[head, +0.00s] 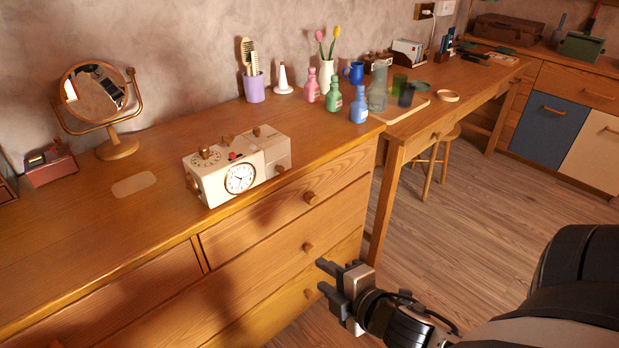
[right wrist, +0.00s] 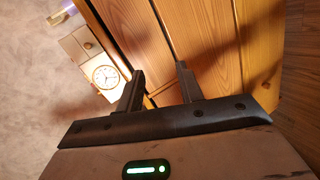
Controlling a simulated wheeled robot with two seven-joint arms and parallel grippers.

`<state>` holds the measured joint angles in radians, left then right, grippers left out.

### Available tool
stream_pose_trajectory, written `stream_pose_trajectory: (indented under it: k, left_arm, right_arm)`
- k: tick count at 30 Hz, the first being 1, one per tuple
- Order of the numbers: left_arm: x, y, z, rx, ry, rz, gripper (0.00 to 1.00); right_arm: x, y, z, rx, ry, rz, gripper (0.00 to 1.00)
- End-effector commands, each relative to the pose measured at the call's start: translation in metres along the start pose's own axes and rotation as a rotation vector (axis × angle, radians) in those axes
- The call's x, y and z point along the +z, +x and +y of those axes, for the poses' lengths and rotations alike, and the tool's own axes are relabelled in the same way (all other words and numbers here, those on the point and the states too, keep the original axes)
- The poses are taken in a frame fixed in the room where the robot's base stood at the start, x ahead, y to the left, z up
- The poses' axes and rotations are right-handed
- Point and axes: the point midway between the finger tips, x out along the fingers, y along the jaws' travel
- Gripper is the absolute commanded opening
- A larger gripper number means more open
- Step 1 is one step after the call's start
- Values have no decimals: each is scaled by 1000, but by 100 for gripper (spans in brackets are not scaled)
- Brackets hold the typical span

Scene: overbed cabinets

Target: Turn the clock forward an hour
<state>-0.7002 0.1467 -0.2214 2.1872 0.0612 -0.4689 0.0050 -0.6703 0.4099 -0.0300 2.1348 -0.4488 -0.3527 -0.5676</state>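The clock (head: 240,178) is a white dial with black marks on the front of a cream box on the dresser top. A round knob dial (head: 206,157) and a small red part sit on the box's top, and a wooden knob (head: 192,184) is on its left side. The clock also shows in the right wrist view (right wrist: 105,77). My right gripper (head: 322,275) is open and empty in front of the dresser drawers, below and right of the clock, apart from it. In the right wrist view its two fingers (right wrist: 159,84) stand apart. My left gripper is not in view.
The dresser (head: 150,230) has drawers with wooden knobs. A round mirror (head: 95,92) stands at the left. A purple cup (head: 254,88), small bottles (head: 333,97) and a vase stand behind right of the clock.

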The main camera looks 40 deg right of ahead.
Motion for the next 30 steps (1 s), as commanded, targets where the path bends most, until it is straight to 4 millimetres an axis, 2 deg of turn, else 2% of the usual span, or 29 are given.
stream_pose_trajectory:
  k: [1,2,3,6,9,10,12,15,20,30]
  left_arm:
    - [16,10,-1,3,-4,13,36]
    - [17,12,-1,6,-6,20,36]
    - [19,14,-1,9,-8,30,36]
    - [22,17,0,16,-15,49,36]
    - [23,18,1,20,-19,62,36]
    - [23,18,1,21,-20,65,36]
    - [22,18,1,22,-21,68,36]
    - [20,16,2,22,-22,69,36]
    - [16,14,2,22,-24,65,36]
    - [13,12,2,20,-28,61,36]
  right_arm:
    - [25,12,10,83,-341,-18,37]
    - [35,15,22,128,-540,-35,37]
    - [44,17,39,184,-792,-59,37]
    - [56,20,74,296,-1332,-135,37]
    - [58,21,98,369,-1703,-203,37]
    - [57,20,102,384,-1777,-218,37]
    - [56,21,111,406,-1894,-246,37]
    - [54,25,118,417,-1951,-260,37]
    - [50,43,128,417,-1949,-262,37]
    - [43,92,147,413,-1941,-264,37]
